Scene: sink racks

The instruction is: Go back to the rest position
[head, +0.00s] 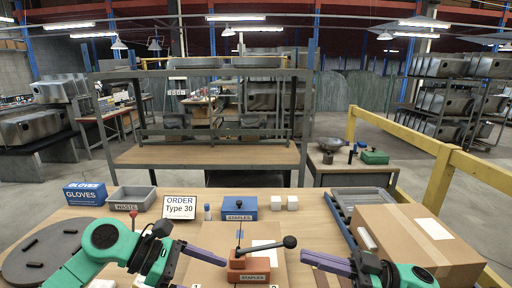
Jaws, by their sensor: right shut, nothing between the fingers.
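My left gripper (222,261) reaches in from the left on a green arm, its purple finger pointing right, close to the left side of an orange stapler-like device marked STAPLES (248,266). I cannot tell whether it is open or shut. My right gripper (304,257) comes in from the lower right, its purple fingers pointing left. It is shut and empty, to the right of the device and apart from it. The device has a black lever with a round knob, and stands on a brown cardboard piece (275,235) on the wooden table (290,199).
Behind stand a GLOVES box (86,193), a WASTE bin (132,198), an ORDER Type 30 sign (179,207), a blue STAPLES box (239,208) and two white cubes (284,203). A dark round disc (40,255) lies left; a large cardboard box (420,240) stands right.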

